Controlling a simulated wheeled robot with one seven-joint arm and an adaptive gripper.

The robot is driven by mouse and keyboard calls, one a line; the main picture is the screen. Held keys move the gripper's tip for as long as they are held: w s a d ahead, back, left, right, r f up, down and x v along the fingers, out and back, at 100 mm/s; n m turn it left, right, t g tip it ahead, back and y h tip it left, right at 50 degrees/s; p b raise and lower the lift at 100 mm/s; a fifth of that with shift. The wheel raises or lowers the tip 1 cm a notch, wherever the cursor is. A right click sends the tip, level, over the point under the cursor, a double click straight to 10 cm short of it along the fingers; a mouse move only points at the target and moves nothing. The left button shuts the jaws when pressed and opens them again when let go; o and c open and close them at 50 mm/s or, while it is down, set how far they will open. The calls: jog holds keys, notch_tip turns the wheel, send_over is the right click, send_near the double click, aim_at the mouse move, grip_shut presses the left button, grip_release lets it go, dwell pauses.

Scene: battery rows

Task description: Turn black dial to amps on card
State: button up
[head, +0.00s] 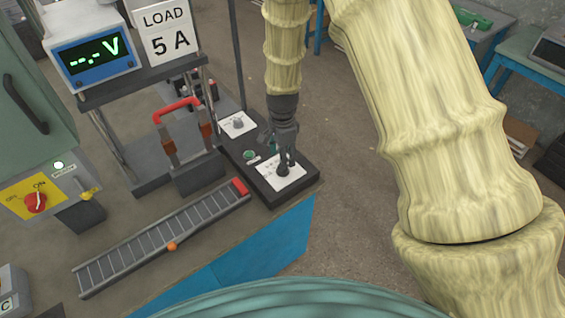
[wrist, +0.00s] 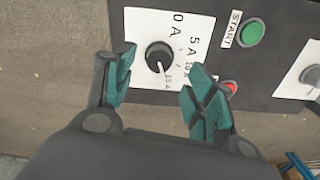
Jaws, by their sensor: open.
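The card (head: 168,31) reads LOAD 5 A and stands at the upper left in the head view. The black dial (wrist: 158,56) is a round knob on a white scale plate (wrist: 140,30) marked 0 A, 5 A, 10 A and 15 A. Its white pointer aims toward the 15 A mark. In the head view, the dial (head: 283,170) is partly hidden under my gripper (head: 285,160). In the wrist view, my gripper (wrist: 160,81) is open and empty, its green-padded fingers spread to either side of the dial. I cannot tell whether they touch it.
The dark panel (head: 306,177) also bears a green START button (wrist: 251,32), a red button (wrist: 231,86) and a grey knob (wrist: 311,75). A meter (head: 93,54) shows dashes and V. A red-handled switch (head: 178,110) and a long ribbed strip (head: 160,238) lie left.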

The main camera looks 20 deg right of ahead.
jog(key=shift+f+p, duration=0.5)
jog(key=shift+f, duration=1.9)
jog(key=c, duration=1)
